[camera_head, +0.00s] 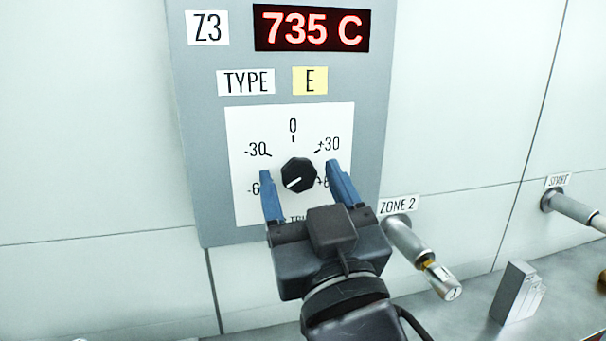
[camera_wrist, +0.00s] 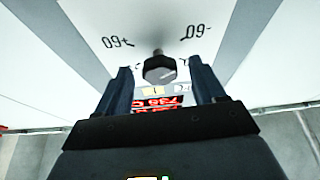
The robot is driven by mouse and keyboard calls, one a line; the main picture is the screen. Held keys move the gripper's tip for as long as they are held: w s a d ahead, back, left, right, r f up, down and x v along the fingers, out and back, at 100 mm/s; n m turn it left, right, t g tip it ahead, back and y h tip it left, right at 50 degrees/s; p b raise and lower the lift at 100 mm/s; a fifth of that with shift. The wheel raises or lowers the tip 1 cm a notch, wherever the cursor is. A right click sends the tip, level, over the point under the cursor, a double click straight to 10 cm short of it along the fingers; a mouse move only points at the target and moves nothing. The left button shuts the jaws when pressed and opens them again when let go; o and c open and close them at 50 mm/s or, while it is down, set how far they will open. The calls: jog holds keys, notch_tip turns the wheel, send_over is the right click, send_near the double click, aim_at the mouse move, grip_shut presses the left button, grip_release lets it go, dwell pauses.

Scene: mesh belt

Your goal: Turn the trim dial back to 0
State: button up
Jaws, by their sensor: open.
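The trim dial (camera_head: 298,175) is a black knob with a white pointer line on a white scale plate (camera_head: 245,130). Its pointer aims down and left, towards the -60 mark, which is partly hidden by a finger. The 0 mark is at the top of the scale. My gripper (camera_head: 304,172) is open, with one blue finger on each side of the dial and visible gaps between. In the wrist view the dial (camera_wrist: 159,70) sits between the fingertips of my gripper (camera_wrist: 160,75), apart from both. The lower part of the scale is hidden behind my gripper.
A grey panel (camera_head: 205,170) carries the scale, a red display (camera_head: 311,29) reading 735 C, and labels Z3, TYPE and E. A grey cylindrical fitting (camera_head: 420,255) labelled ZONE 2 sticks out to the right of my gripper. A grey block (camera_head: 517,292) stands at lower right.

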jog(key=shift+w+a+r, duration=0.1)
jog(key=shift+w+a, duration=0.05)
jog(key=shift+w, duration=0.2)
jog(key=shift+c, duration=0.2)
jog(key=c, duration=1)
